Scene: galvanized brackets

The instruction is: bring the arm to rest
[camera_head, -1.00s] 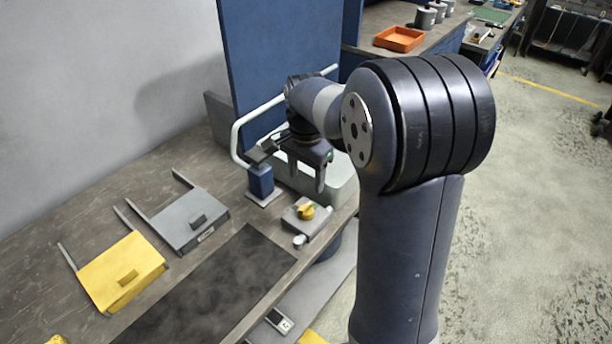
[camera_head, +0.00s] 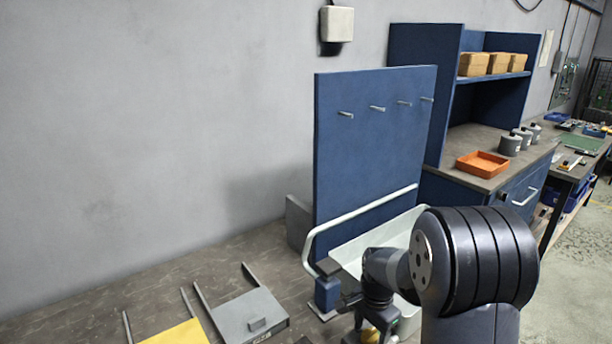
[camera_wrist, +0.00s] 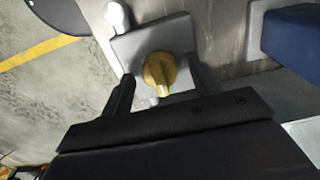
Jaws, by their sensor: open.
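My gripper (camera_wrist: 160,68) is open in the wrist view, with one dark finger on each side of a yellow knob (camera_wrist: 158,72) on a grey box (camera_wrist: 128,48). I see nothing held between the fingers, and I cannot tell their height above the knob. In the head view my gripper (camera_head: 372,318) is at the lower edge, in front of the pale bin (camera_head: 345,250). Only a bit of the yellow knob (camera_head: 370,336) shows beneath it. My arm is bent over the right end of the bench (camera_head: 225,258).
A blue pegboard panel (camera_head: 370,150) with several pegs stands behind the bin, with a pale rail (camera_head: 360,211) in front. A grey drawer-like piece (camera_head: 250,315) and a yellow one (camera_head: 178,333) lie at left. An orange tray (camera_head: 482,164) is on the far counter.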

